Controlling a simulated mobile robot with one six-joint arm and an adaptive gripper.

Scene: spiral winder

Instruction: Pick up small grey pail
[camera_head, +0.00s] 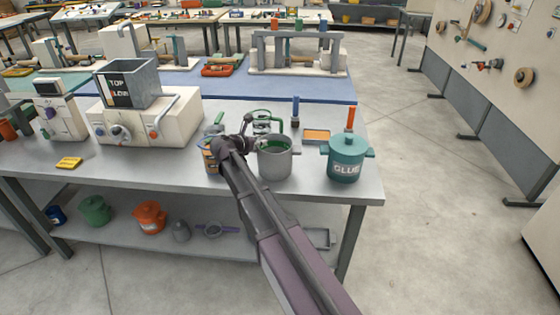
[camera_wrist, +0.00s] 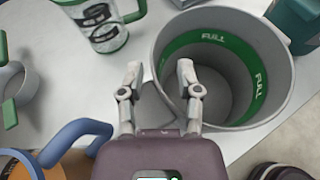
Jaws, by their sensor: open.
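The small grey pail (camera_head: 275,166) stands upright on the near workbench, between an orange can and the teal glue pot. In the wrist view the grey pail (camera_wrist: 225,18) is large at the upper right, with a green band marked FULL inside. My gripper (camera_head: 246,139) is at the pail's left side, open and empty. In the wrist view my gripper (camera_wrist: 159,70) has its left finger outside the pail and its right finger over the opening, with the left rim between them in the picture. I cannot tell whether the fingertips reach below the rim.
A teal glue pot (camera_head: 346,160) stands to the right. A clear jug with a green handle (camera_wrist: 103,30) stands behind. An orange can with a blue handle (camera_wrist: 72,150) is close on the left. A machine with a grey hopper (camera_head: 140,84) stands farther left. The bench (camera_head: 310,192) is bare along its front edge.

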